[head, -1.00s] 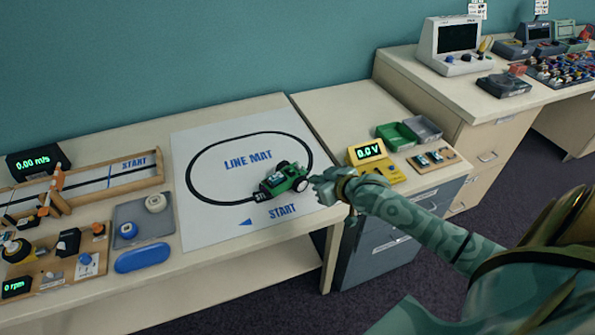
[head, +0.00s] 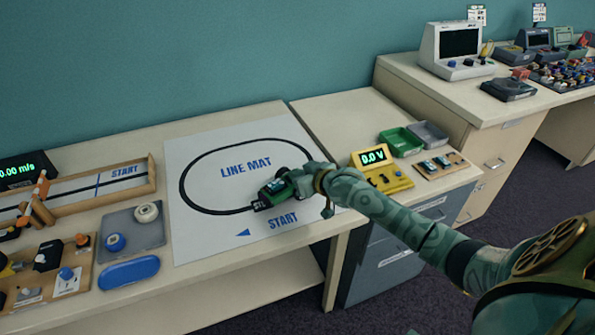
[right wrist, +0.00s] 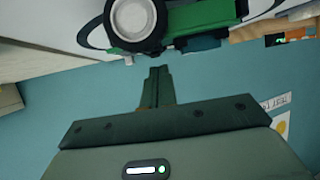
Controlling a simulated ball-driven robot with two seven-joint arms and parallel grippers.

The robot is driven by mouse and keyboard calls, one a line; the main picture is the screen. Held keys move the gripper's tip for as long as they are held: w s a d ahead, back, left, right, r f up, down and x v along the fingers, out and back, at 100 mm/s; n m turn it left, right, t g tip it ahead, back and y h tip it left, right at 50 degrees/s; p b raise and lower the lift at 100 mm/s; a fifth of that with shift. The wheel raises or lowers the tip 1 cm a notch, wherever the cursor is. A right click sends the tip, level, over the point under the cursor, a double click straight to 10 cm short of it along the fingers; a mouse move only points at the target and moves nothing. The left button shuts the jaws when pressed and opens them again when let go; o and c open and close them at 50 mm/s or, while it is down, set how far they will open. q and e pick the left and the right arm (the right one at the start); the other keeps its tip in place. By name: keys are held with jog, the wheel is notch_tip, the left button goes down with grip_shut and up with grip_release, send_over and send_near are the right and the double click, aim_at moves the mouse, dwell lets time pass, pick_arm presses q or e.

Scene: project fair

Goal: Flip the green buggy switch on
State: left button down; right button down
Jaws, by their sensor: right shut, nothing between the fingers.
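The green buggy (head: 276,191) sits on the lower right part of the line track on the white line mat (head: 196,239). My right gripper (head: 303,179) is at the buggy's right end and hides part of it. In the right wrist view the buggy's green body (right wrist: 205,18) and a white-hubbed wheel (right wrist: 133,19) fill the top. There my right gripper (right wrist: 158,72) is shut and empty, its tips just short of the buggy; I cannot tell whether they touch. The buggy's switch cannot be made out clearly. My left gripper is not in view.
Right of the mat stand a yellow meter reading 0.0 V (head: 385,178), a green tray (head: 400,142) and a switch board (head: 438,165). Left of it are a grey tray (head: 130,230), a blue dish (head: 128,272) and a wooden track (head: 150,185).

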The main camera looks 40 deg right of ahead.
jog(key=shift+f, duration=0.25)
